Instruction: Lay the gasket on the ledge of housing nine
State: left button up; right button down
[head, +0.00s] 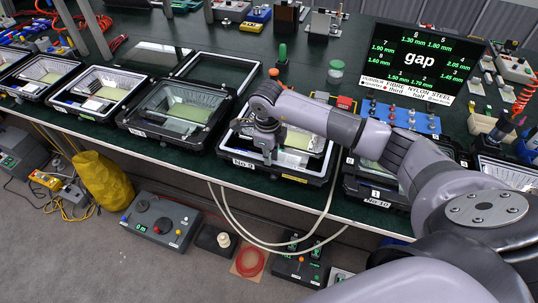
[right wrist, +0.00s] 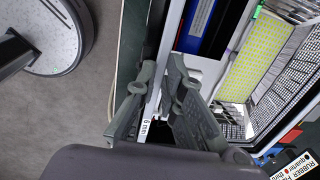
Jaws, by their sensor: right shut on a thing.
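Housing nine (head: 290,178), a dark case with a pale rim and a label reading No 9, stands at the table's front edge in the head view. Its yellow-dotted light panel (right wrist: 247,75) and grid inner walls show in the right wrist view. My right gripper (head: 267,157) points down at its front left part. The fingers (right wrist: 160,105) are closed around a pale strip, the gasket (right wrist: 157,98), beside a small tag reading 6 mm. Pale strands hang in loops below the table edge; whether they belong to the gasket I cannot tell. My left gripper is not in view.
Another housing (head: 172,112) stands left of housing nine, and housing ten (head: 372,196) stands close on its right. An empty rectangular frame (head: 188,62) lies behind. A black screen (head: 421,62) reading gap stands at the back right. My right arm covers the area between.

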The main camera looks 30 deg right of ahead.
jog(key=c, duration=1.6)
grip_release()
jog(key=shift+r, duration=0.15)
jog(key=shift+r+p, duration=2.15)
jog(key=shift+r, duration=1.25)
